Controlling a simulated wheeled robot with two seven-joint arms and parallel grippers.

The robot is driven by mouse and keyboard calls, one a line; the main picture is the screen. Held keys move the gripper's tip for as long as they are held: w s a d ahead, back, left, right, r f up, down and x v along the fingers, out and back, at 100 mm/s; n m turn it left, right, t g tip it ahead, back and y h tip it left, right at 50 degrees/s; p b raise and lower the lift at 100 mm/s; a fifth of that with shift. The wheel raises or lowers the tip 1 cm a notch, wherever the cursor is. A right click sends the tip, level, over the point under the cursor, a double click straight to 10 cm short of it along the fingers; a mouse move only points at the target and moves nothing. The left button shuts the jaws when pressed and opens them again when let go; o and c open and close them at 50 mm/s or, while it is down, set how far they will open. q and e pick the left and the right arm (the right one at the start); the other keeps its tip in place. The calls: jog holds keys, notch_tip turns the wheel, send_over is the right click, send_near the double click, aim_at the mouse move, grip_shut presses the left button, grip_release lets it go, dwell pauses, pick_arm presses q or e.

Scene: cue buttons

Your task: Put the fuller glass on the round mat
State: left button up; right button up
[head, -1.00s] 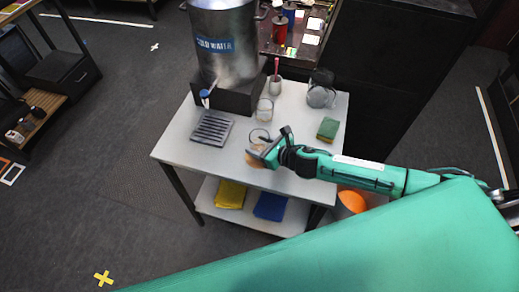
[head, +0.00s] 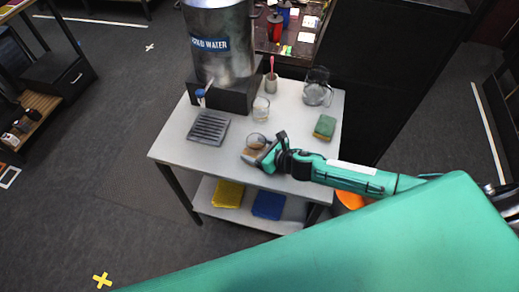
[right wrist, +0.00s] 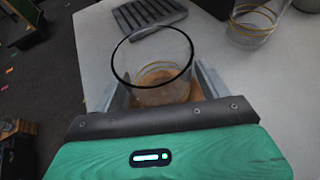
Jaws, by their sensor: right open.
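My right gripper (right wrist: 160,90) is open, with one finger on each side of a clear glass (right wrist: 152,62). The glass is upright, and it also shows in the head view (head: 257,140). The round tan mat (head: 250,156) is at its base, partly hidden by the gripper; a brown part shows between the fingers in the right wrist view (right wrist: 196,93). The glass appears to stand on the mat. A second clear glass (head: 261,108) stands farther back, with yellowish rings in the right wrist view (right wrist: 252,22). Fill levels are hard to read. My left gripper is not in view.
The white table (head: 180,153) also holds a metal cold water dispenser (head: 218,48), a grey drip grate (head: 209,127), a cup with a brush (head: 271,84), a glass jug (head: 317,90) and a green sponge (head: 325,127). The front left table area is clear.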

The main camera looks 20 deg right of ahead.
jog(key=shift+r, duration=0.2)
jog(key=shift+s+d, duration=0.3)
jog(key=shift+s, duration=0.05)
jog(key=b+v, duration=0.2)
jog(key=v, duration=0.8)
jog(key=shift+b, duration=0.35)
jog(key=shift+s+d+r, duration=0.25)
jog(key=shift+s+r, duration=0.05)
jog(key=shift+s, duration=0.1)
